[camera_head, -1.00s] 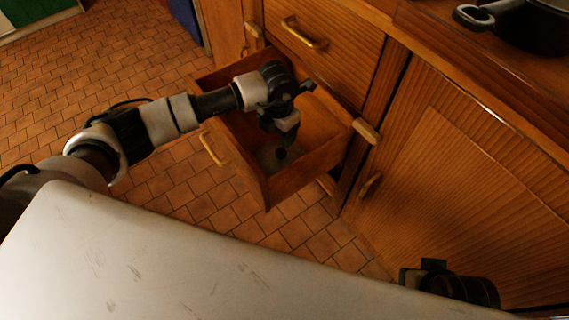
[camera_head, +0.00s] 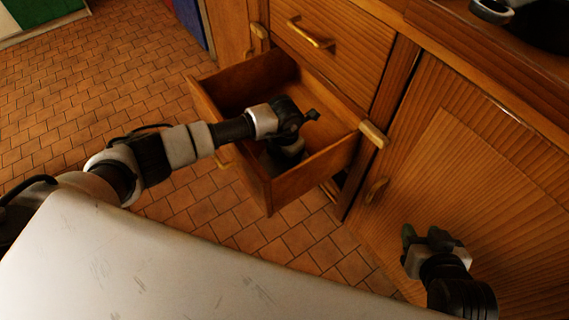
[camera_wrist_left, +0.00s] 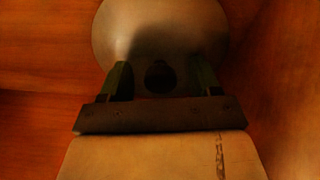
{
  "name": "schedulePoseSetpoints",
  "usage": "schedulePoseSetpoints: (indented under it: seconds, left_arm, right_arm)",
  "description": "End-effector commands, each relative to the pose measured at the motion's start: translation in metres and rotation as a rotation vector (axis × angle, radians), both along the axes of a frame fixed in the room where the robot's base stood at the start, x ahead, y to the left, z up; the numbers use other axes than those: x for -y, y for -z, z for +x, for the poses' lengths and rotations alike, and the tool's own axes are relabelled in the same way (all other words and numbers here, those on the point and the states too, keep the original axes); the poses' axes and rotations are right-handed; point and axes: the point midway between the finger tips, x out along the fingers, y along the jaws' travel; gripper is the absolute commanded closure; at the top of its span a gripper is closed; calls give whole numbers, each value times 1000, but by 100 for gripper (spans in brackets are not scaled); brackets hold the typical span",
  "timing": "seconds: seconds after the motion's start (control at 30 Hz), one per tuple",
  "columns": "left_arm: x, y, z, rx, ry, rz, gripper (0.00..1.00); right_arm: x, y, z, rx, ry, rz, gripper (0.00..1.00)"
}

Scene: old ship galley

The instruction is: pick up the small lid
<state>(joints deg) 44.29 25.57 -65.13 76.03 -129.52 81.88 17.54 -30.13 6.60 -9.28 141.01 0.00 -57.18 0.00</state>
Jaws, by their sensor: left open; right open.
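The small lid (camera_wrist_left: 160,30) is a round, greyish metal disc with a dark knob (camera_wrist_left: 160,76). In the left wrist view it lies on the drawer floor, and the knob sits between the two green fingers of my left gripper (camera_wrist_left: 161,80). The fingers are apart, with a gap on each side of the knob. In the head view my left gripper (camera_head: 286,162) reaches down into the open wooden drawer (camera_head: 315,176), and the arm hides the lid. My right gripper (camera_head: 425,232) is open and empty in front of the cabinet door.
The drawer walls stand close around my left gripper. A closed drawer with a brass handle (camera_head: 310,32) is above it. A cabinet door (camera_head: 470,150) is at the right. A dark pan (camera_head: 540,22) stands on the counter at the top right. Tiled floor (camera_head: 110,80) is clear at left.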

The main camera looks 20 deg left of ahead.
Motion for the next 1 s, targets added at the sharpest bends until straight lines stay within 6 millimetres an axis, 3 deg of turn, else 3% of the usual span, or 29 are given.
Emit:
schedulePoseSetpoints:
  seconds: [0.27,0.67,1.0]
  left_arm:
    - [0,1,0,0,0,-1,37]
    - [0,1,0,1,0,-2,96]
    - [0,-3,0,1,0,-2,96]
  right_arm:
    - [-1,-1,1,13,-1,3,57]
    - [0,-1,1,12,0,2,57]
    - [0,-1,1,2,0,0,57]
